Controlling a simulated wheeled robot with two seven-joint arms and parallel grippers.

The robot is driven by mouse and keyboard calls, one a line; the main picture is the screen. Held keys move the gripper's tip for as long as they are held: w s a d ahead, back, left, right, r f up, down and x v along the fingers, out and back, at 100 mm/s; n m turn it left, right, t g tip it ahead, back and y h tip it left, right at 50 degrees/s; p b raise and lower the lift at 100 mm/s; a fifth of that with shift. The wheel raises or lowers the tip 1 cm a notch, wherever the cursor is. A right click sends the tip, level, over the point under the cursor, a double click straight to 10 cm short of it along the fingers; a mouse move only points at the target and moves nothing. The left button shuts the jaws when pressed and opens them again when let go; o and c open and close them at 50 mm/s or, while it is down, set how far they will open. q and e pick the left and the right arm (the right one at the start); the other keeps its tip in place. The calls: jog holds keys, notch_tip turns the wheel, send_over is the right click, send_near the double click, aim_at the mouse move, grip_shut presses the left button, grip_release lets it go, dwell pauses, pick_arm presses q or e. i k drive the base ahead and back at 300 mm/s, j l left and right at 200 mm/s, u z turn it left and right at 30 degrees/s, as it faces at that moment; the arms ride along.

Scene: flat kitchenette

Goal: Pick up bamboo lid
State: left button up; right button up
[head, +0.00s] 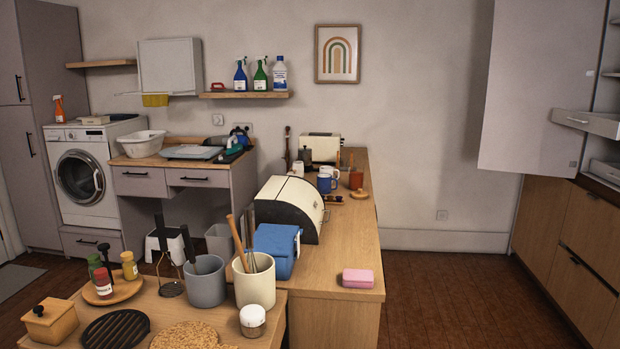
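A small light-wood box (58,329) stands at the near left of the counter. A wooden lid (52,312) with a dark round knob lies on top of it; this looks like the bamboo lid, though I cannot confirm the material. Nothing covers the lid in the head view. Neither of my grippers is in view.
Near the box are a black round trivet (115,329), a cork mat (185,336) and a round wooden board (116,291) with bottles. Floor is clear at right.

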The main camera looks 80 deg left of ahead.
aim_at(359, 194)
jog(key=u, duration=2.6)
jog(key=z, duration=0.9)
jog(key=i, duration=4.9)
